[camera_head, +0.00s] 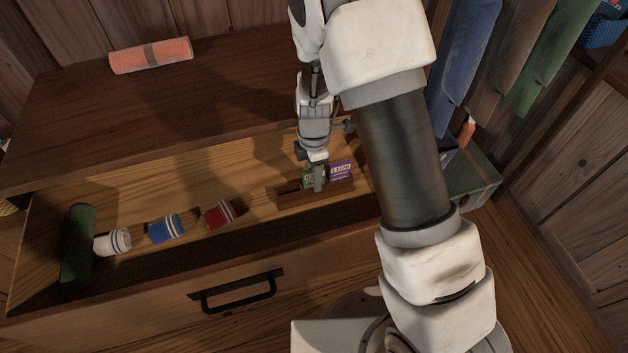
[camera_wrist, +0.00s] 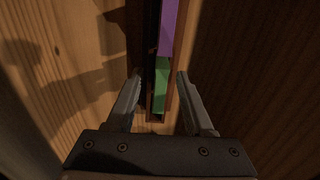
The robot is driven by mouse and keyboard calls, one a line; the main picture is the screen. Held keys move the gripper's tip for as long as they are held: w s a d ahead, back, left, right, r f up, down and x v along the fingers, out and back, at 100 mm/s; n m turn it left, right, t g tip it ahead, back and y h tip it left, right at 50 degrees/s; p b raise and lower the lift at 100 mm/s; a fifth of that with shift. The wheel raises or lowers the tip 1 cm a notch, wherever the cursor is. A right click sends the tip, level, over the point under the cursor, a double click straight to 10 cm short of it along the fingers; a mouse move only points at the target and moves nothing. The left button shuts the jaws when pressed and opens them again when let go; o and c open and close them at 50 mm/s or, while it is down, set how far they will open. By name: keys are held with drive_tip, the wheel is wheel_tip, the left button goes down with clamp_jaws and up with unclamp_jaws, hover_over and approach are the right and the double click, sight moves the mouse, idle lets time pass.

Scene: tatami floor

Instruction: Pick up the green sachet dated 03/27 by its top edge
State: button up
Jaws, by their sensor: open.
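A green sachet (camera_head: 308,178) stands in a small wooden box (camera_head: 315,197) inside the open drawer. My gripper's near finger covers part of it in the head view, and I cannot read its date. A purple sachet (camera_head: 342,171) with a white label stands to its right in the same box. My gripper (camera_head: 318,180) is open and points down at the green sachet. In the wrist view, the green sachet (camera_wrist: 161,88) lies between the two spread fingers of my gripper (camera_wrist: 158,76), with a gap on each side. The purple sachet (camera_wrist: 168,28) is beyond it.
The drawer (camera_head: 150,270) also holds a dark green roll (camera_head: 78,243) and white (camera_head: 113,241), blue (camera_head: 165,228) and red (camera_head: 219,214) rolled items, left of the box. A salmon roll (camera_head: 151,55) lies on the cabinet top. A green bin (camera_head: 474,185) stands at right.

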clamp_jaws()
drive_tip(key=shift+r, duration=0.1)
idle(0.4)
